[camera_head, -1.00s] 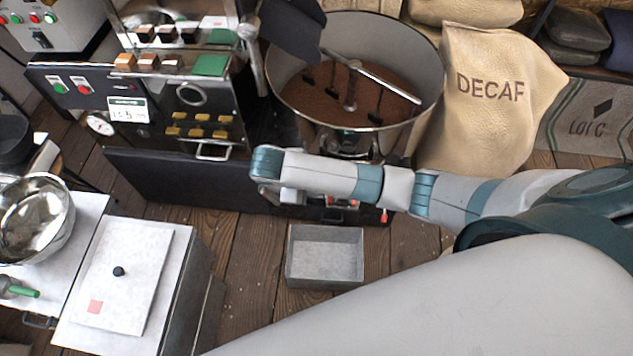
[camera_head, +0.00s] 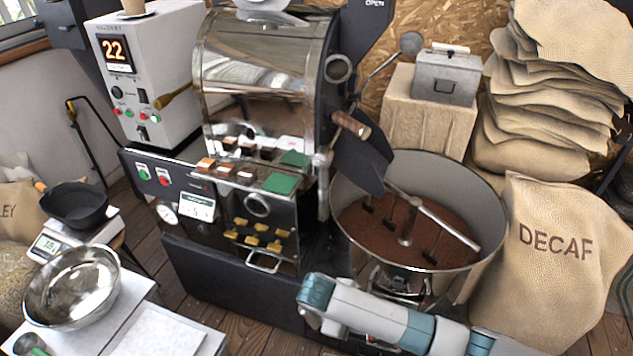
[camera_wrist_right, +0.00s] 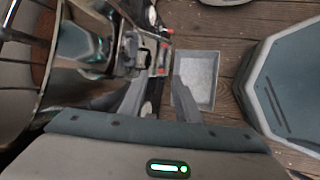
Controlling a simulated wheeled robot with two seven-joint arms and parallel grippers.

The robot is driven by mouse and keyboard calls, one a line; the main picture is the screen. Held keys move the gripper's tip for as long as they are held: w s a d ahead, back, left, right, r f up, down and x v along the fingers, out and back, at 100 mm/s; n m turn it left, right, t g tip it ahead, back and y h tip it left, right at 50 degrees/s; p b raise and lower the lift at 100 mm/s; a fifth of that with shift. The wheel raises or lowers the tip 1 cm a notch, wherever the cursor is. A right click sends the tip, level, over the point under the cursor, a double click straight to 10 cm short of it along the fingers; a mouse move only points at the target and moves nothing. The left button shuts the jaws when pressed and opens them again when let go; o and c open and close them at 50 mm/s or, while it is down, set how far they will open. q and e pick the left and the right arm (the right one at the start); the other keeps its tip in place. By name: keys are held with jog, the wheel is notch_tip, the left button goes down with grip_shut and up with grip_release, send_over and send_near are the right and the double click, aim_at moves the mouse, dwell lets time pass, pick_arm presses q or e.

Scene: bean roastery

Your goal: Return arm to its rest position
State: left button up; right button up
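My right arm (camera_head: 368,313) comes in from the lower right of the head view, its wrist end in front of the roaster base and the cooling bin. Its fingers are hidden there. In the right wrist view my right gripper (camera_wrist_right: 158,98) shows two dark fingers spread apart, with nothing held between them. My left gripper is in neither view.
The roaster (camera_head: 262,75) and the round cooling bin (camera_head: 485,215) with brown contents stand beyond my arm. A DECAF sack (camera_head: 545,275) is at right. A steel bowl (camera_head: 70,287) is at left. A grey open box (camera_wrist_right: 197,75) sits on the floor.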

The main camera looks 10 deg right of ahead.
jog(key=s+a+f+m+y, duration=0.1)
jog(key=s+a+f+y, duration=0.15)
jog(key=f, duration=0.55)
jog(key=s+a+f+m+t+y, duration=0.1)
jog(key=s+f+m+y, duration=0.15)
jog(key=f, duration=0.65)
jog(key=s+a+f+m+y, duration=0.1)
jog(key=s+f, duration=0.2)
jog(key=f, duration=0.5)
jog(key=s+d+f+m+t, duration=0.1)
jog(key=s+f, duration=0.2)
jog(key=s, duration=0.4)
jog(key=s+d+f+m+t, duration=0.1)
jog(key=s+f, duration=0.3)
jog(key=s, duration=0.3)
jog(key=s+d+f+m+t+y, duration=0.1)
jog(key=s+f+m, duration=0.1)
jog(key=s+f, duration=0.2)
jog(key=s, duration=0.3)
jog(key=shift+d+f, duration=0.15)
jog(key=shift+f, duration=0.1)
jog(key=shift+w, duration=0.1)
